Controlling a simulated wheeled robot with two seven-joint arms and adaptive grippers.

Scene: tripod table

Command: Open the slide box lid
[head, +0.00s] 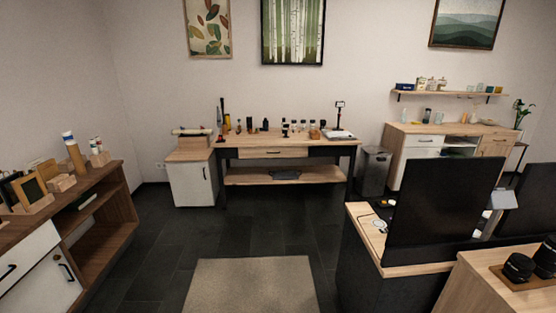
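No slide box or lid can be told apart for certain at this distance. A wooden workbench (235,143) with dark legs stands against the far wall, with several small dark and orange items on its top, too small to make out. A thin upright stand (339,116) is at the right end of its top. Neither of my grippers shows in the head view.
A beige rug (250,287) lies on the open dark floor before the bench. A brown shelf unit (122,188) stands at left, a white cabinet (190,184) beside the bench. A desk (358,230) with large dark monitors (445,205) blocks the right. A bin (374,172) stands behind.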

